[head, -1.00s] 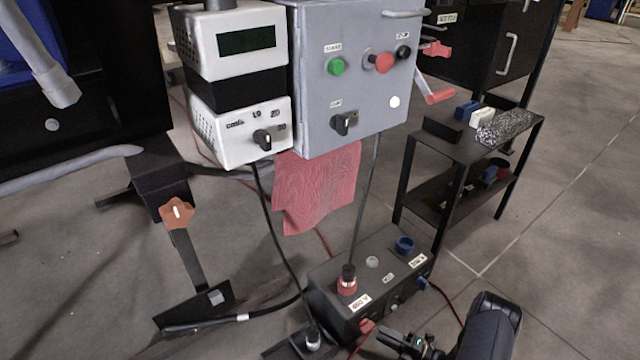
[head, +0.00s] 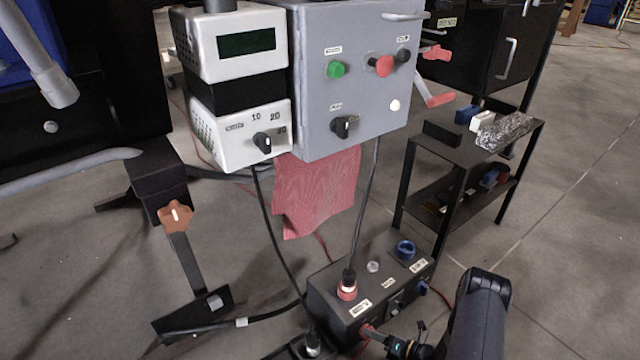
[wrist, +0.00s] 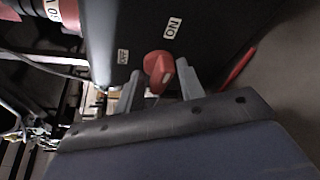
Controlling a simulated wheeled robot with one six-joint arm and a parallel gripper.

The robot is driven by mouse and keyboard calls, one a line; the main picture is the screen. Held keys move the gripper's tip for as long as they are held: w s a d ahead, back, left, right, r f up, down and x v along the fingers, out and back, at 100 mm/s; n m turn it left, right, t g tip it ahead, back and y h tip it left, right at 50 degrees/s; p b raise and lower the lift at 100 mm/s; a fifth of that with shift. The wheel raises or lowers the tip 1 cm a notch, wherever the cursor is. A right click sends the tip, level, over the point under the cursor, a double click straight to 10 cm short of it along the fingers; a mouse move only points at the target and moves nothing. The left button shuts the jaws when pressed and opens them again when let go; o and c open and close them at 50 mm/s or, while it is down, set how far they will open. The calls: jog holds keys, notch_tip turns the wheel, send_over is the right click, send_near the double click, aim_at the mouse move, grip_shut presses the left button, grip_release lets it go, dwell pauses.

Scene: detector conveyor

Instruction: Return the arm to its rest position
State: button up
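My gripper (head: 376,338) is low in the head view, at the front face of a black socket box (head: 325,299) on the floor. A red rotary knob (head: 367,330) sits on that face, right in front of the fingertips. In the wrist view, my gripper (wrist: 160,80) has its two grey fingers apart, one on each side of the red knob (wrist: 158,70). The fingers look open, with a small gap to the knob; whether either touches it is hard to tell. My dark forearm comes in from the lower right of the head view.
A grey control cabinet (head: 370,118) and a white display unit (head: 240,136) hang above the box. Cables run down to it, one into a red plug (head: 347,286). A black shelf (head: 450,149) stands behind to the right. The floor at the right is clear.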

jog(key=shift+r+n+h, duration=0.1)
jog(key=shift+n+h, duration=0.3)
jog(key=shift+n, duration=0.3)
